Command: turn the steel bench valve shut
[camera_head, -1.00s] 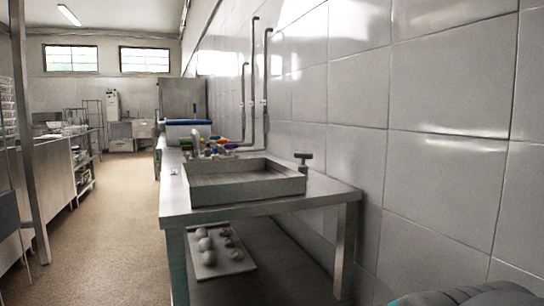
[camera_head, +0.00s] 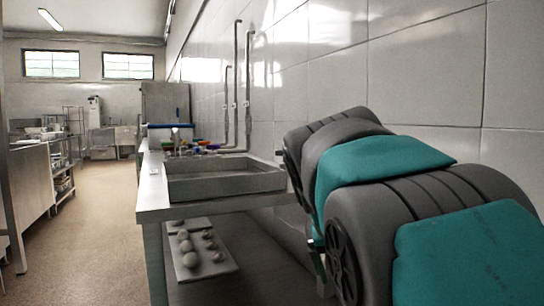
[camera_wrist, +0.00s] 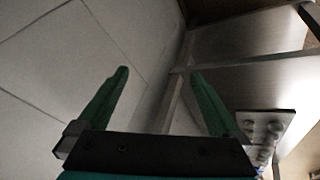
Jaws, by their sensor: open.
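The steel bench (camera_head: 152,200) stands along the tiled wall with a shallow grey basin (camera_head: 215,188) set on it. The bench valve, a small T-shaped handle near the basin's wall-side corner in the earlier head view, cannot be made out now; my arm covers most of that area. My gripper (camera_wrist: 160,72) shows in the wrist view with its two green fingers apart and nothing between them. It faces the wall and the bench's underside and legs, and the valve is not seen there.
A tray (camera_head: 222,268) with several round pieces lies low under the bench; it also shows in the wrist view (camera_wrist: 290,118). Vertical pipes (camera_head: 237,95) run up the tiled wall (camera_head: 425,70). Open floor (camera_head: 85,240) lies left of the bench.

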